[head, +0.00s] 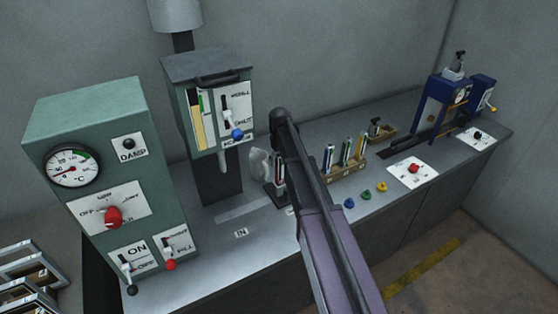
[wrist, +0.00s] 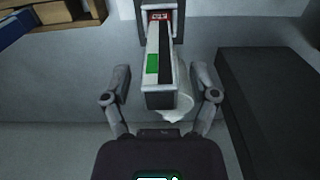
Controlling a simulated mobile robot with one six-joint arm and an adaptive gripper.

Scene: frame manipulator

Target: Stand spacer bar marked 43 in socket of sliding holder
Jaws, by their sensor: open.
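In the wrist view a pale bar (wrist: 153,45) with a black strip and a green patch stands in a grey holder (wrist: 177,8) with a small red label. My gripper (wrist: 162,84) is open, with one finger on each side of the bar's near end and visible gaps. In the head view a dark holder (head: 270,193) with an upright bar (head: 279,168) stands on the bench beside my arm. My gripper is hidden there. I cannot read 43 on any bar.
A wooden rack (head: 347,170) with several upright bars stands right of my arm. Blue, green and yellow knobs (head: 366,194) sit before it. A green dial cabinet (head: 90,120) and a lever box (head: 210,75) stand left. A whitish translucent object (head: 259,163) is behind the holder.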

